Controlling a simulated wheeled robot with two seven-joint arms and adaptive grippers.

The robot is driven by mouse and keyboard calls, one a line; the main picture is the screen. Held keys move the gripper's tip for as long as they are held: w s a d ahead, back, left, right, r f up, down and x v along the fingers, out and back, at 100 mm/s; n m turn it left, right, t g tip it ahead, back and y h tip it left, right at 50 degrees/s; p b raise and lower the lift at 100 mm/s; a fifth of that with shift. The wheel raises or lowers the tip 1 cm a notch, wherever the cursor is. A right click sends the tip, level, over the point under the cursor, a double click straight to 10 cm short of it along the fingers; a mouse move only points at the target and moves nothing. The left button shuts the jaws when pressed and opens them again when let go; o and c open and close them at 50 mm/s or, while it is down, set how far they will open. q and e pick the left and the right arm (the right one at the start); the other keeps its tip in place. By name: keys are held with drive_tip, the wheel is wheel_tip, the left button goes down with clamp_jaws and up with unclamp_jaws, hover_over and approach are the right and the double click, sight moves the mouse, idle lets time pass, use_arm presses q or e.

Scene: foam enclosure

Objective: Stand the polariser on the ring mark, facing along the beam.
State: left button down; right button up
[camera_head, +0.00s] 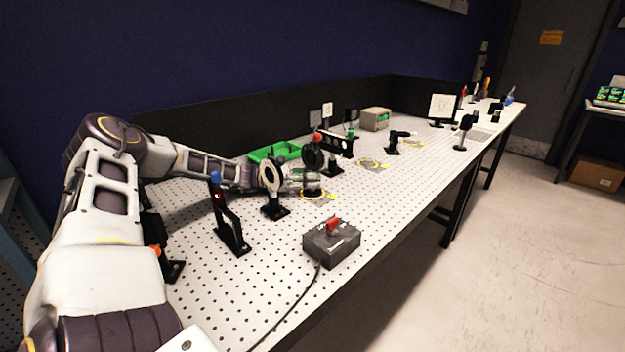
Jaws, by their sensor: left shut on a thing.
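My left gripper (308,181) reaches in low over the bench and is shut on the post of the polariser (313,156), a dark round disc on a black stand. The polariser looks upright. Its foot is at a yellow ring mark (320,197) on the perforated bench top. I cannot tell if the foot touches the bench or exactly how the disc faces. A white-faced round mount (271,174) on a black foot stands in front of the gripper and partly hides it. My right gripper is not in view.
A black post with a blue top (217,180) stands left of the white-faced mount. A grey box with a red switch (331,243) is at the front. A green tray (274,151) lies behind. Another yellow ring mark (372,164) lies further along the perforated bench (400,195).

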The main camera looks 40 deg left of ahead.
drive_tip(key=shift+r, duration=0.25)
use_arm(q)
drive_tip(key=c, duration=1.4)
unclamp_jaws()
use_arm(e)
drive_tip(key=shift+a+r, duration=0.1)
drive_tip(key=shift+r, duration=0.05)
use_arm(q)
drive_tip(key=shift+s+a+r, duration=0.1)
drive_tip(key=shift+s+a, duration=0.05)
drive_tip(key=shift+a, duration=0.05)
drive_tip(key=p+v, duration=0.2)
drive_tip(key=v, duration=0.8)
drive_tip(key=shift+s+a, duration=0.5)
drive_tip(key=shift+a, duration=0.05)
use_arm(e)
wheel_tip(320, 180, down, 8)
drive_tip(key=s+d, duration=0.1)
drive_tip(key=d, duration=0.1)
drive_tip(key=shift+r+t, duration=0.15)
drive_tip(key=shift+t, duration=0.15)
